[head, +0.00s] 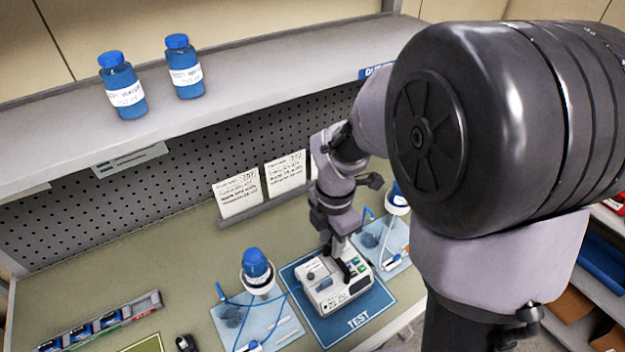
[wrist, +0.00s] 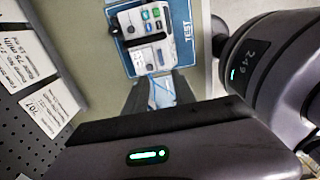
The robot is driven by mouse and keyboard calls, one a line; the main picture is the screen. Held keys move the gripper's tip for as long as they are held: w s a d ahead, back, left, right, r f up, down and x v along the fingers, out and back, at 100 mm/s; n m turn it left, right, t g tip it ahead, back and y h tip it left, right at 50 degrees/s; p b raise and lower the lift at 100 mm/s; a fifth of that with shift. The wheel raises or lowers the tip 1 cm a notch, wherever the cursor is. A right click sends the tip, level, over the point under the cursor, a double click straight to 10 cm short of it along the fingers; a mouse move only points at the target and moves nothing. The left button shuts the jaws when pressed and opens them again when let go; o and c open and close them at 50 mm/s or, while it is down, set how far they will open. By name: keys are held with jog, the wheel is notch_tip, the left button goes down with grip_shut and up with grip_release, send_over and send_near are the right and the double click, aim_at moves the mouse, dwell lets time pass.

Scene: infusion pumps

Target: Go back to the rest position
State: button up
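A small white infusion pump (head: 335,291) with colored buttons sits on the blue TEST mat (head: 368,318). The pump (wrist: 142,38) and the mat (wrist: 182,14) also show at the top of the wrist view. My gripper (head: 347,268) points down at the back of the pump in the head view; whether it touches the pump is unclear. In the wrist view, my gripper (wrist: 160,92) shows two dark fingers apart, with a pale blue and white surface visible between them. Nothing is seen held.
Blue-capped bottles (head: 257,268) stand on either side of the mat, with tubing on light-blue trays (head: 285,328). A shelf (head: 250,85) with two blue bottles (head: 185,68) overhangs the bench. Paper cards (head: 238,192) stand behind. A rack (head: 100,325) lies front left.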

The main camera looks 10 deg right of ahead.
jog(key=s+a+f+m+t+y+b, duration=0.1)
jog(key=s+a+m+t+b, duration=0.1)
jog(key=s+m+b, duration=0.4)
jog(key=s+a+f+m+t+y+b, duration=0.1)
jog(key=s+a+m+t+b, duration=0.1)
jog(key=s+m+b, duration=0.5)
jog(key=m+t+b, duration=0.1)
jog(key=m+b, duration=0.4)
jog(key=m, duration=0.8)
jog(key=shift+s+t, duration=0.15)
jog(key=shift+t, duration=0.25)
jog(key=shift+c, duration=0.3)
